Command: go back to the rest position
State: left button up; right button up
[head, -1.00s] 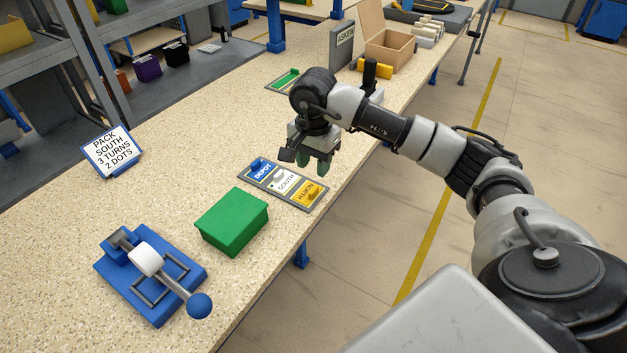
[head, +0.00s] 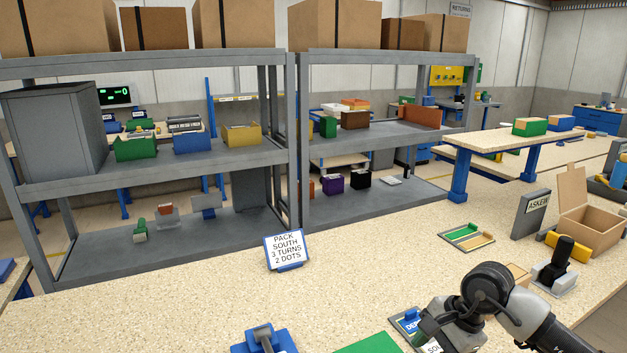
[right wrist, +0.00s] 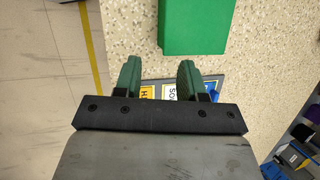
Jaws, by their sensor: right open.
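Part of that tray with a blue depot card (head: 410,322) shows beside my wrist in the head view. My left gripper is not in either view.
A blue lever device (head: 262,338) and a sign reading "PACK SOUTH 3 TURNS 2 DOTS" (head: 286,250) stand on the table. Table (head: 150,315) is clear at left.

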jog(key=s+a+r+m+y, duration=0.1)
jog(key=s+a+m+y, duration=0.1)
jog(key=a+y, duration=0.65)
jog(key=s+a+r+m+t+y, duration=0.2)
jog(key=a+r+m+t+y, duration=0.45)
jog(key=m, duration=0.65)
jog(key=d+f+m+t+h, duration=0.2)
jog(key=d+m+t+h, duration=0.35)
jog(key=m+h, duration=0.6)
jog(key=d+f+m+t+h, duration=0.3)
jog(key=d+m+t+h, duration=0.3)
jog(key=m, duration=1.1)
jog(key=s+d+f+m+g+h, duration=0.2)
jog(key=s+f+m+g+h, duration=0.25)
jog(key=f+m, duration=0.2)
jog(key=s+f+m+g+y, duration=0.1)
jog(key=s+f+m+g, duration=0.3)
jog(key=s, duration=0.5)
jog(key=s+f+m+g+y, duration=0.1)
jog(key=s+f+m+g, duration=0.1)
jog(key=s+f+g, duration=0.5)
notch_tip(320, 180, down, 23)
jog(key=s+g, duration=0.1)
jog(key=s+d+f+g, duration=0.1)
jog(key=s+d+f, duration=0.1)
jog(key=s+f, duration=1.4)
jog(key=shift+s+f, duration=0.4)
jog(key=shift+f, duration=0.45)
